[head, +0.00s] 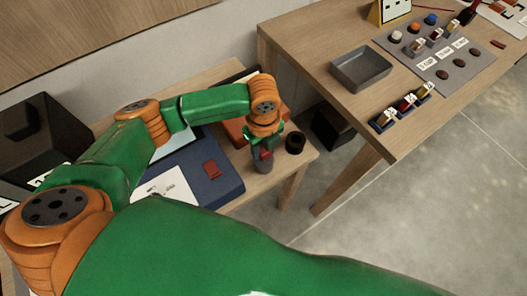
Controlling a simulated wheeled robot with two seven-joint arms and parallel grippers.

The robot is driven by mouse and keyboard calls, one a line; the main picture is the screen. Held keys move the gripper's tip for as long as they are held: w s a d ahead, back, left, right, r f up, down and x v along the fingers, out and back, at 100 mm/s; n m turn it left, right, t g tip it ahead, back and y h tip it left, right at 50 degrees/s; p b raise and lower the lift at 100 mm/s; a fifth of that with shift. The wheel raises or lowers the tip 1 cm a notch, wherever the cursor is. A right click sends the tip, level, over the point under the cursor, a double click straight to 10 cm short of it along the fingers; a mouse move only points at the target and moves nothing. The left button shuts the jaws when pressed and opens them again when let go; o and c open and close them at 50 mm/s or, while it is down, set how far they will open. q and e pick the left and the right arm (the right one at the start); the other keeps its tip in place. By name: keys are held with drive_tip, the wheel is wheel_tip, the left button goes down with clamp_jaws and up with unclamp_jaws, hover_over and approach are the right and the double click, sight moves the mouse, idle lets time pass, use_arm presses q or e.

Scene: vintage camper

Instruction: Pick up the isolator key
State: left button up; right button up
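My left gripper (265,163) points down over the right end of the lower wooden bench, beside a black round cup-like object (295,142). A small red piece (266,154) shows right at its fingers; it may be the isolator key, but it is too small to be sure. I cannot tell whether the fingers are closed on it. Another small dark red piece (212,170) lies on the blue case (218,188) to the left of the gripper. My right gripper is not in view.
A higher wooden table (310,45) at the right holds a grey tray (361,70) and a grey panel (440,50) with knobs and labels. A black box (335,128) stands between bench and table. White papers (172,190) lie on the left. Open floor is at the lower right.

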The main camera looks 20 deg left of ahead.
use_arm(q)
clamp_jaws()
